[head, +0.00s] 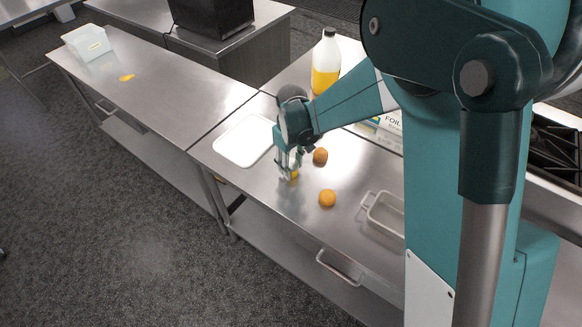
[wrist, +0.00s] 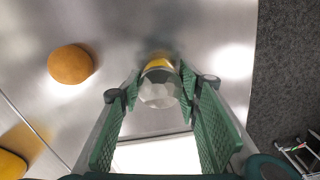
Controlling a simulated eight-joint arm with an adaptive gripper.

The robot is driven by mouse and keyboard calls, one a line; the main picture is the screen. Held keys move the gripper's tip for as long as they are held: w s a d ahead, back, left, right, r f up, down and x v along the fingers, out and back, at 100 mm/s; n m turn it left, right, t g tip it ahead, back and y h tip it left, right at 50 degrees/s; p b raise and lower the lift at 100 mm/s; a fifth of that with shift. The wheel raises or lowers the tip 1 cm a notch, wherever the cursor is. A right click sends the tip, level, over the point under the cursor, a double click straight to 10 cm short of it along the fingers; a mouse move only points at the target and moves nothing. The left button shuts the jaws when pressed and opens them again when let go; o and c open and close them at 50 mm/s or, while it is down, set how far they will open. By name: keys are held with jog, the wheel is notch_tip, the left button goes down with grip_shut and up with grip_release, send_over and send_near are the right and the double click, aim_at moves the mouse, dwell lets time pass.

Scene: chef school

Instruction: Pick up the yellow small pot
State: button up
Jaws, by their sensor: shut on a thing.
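The small yellow pot (head: 295,175) shows in the head view as a bit of yellow at my fingertips, low over the steel table. In the wrist view the pot (wrist: 159,64) has a clear or whitish faceted end facing the camera and yellow beyond it. My gripper (head: 289,170) points down and is shut on the pot. In the wrist view its two green pads (wrist: 160,98) lie on either side of the pot. I cannot tell whether the pot touches the table.
A white tray (head: 243,141) lies just left of my gripper. Two orange fruits (head: 320,156) (head: 327,198) lie to its right. A beige dish (head: 384,214), a foil box (head: 388,124) and a yellow-filled bottle (head: 326,70) stand farther off. The table's front edge is near.

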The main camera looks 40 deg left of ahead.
aim_at(291, 164)
jog(key=shift+r, duration=5)
